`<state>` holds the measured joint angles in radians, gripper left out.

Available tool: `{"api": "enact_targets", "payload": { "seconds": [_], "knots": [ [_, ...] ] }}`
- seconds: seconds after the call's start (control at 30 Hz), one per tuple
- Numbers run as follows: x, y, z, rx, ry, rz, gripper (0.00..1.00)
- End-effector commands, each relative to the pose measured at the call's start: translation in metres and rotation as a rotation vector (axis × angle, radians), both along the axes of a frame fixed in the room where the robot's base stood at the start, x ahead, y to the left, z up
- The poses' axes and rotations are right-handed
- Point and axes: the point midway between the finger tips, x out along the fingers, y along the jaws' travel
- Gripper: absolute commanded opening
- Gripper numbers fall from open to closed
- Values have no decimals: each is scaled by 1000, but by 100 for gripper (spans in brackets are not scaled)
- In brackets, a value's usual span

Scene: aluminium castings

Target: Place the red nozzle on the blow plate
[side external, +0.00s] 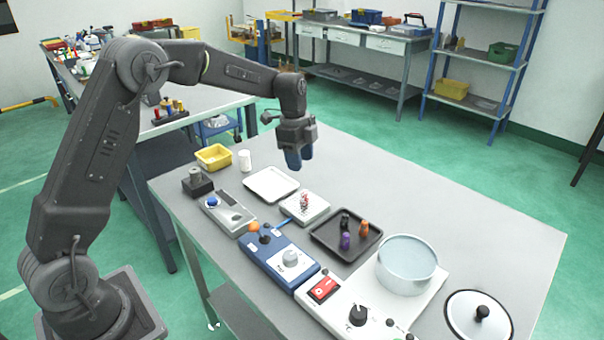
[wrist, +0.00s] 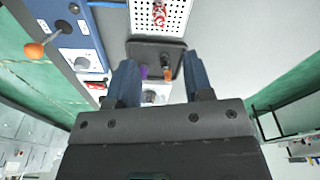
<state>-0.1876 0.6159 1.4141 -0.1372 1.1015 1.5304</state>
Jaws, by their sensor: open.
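A small red piece with whitish patches, apparently the red nozzle (side external: 304,201), stands on a white perforated plate (side external: 318,212), apparently the blow plate, with a blue strip at its near-left edge. In the wrist view the red piece (wrist: 158,13) and the plate (wrist: 178,22) show at the top. A dark tray (side external: 325,240) beside the plate holds a black piece (side external: 345,221), a purple piece (side external: 345,241) and an orange piece (side external: 364,228). My gripper (side external: 300,160) is open, with blue fingers pointing down, empty above the table behind the plate.
A white tray (side external: 271,184) lies left of the plate. A blue control box (side external: 278,262) with an orange-knobbed lever (side external: 254,227) stands in front. A round metal pot (side external: 406,268) on a white unit (side external: 340,312) stands right. The table's back right is clear.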

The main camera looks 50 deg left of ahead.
Motion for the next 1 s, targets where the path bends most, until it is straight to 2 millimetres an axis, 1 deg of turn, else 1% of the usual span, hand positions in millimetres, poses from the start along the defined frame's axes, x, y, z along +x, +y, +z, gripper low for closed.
{"api": "enact_targets", "payload": {
  "seconds": [0.03,0.1,0.27,0.3,0.37,0.47,0.5,0.57,0.6,0.67,0.7,0.77,0.8,0.83,0.93,1.0],
  "knots": [
    [0,1,5,0,-1,0,47],
    [-1,1,9,0,0,0,47],
    [-2,1,13,0,0,5,47],
    [-4,0,16,2,-4,14,47],
    [-10,-4,25,6,-13,43,47],
    [-30,-13,51,14,-38,138,47],
    [-42,-18,64,18,-53,191,47],
    [-63,-26,82,20,-75,280,47],
    [-78,-31,93,18,-91,343,47],
    [-101,-39,107,13,-115,435,47],
    [-117,-43,114,7,-132,498,47],
    [-142,-50,124,-5,-159,590,47],
    [-158,-54,129,-16,-174,651,47],
    [-171,-56,132,-26,-188,696,47],
    [-212,-64,136,-64,-229,848,47],
    [-239,-69,134,-99,-255,949,47]
  ]
}}
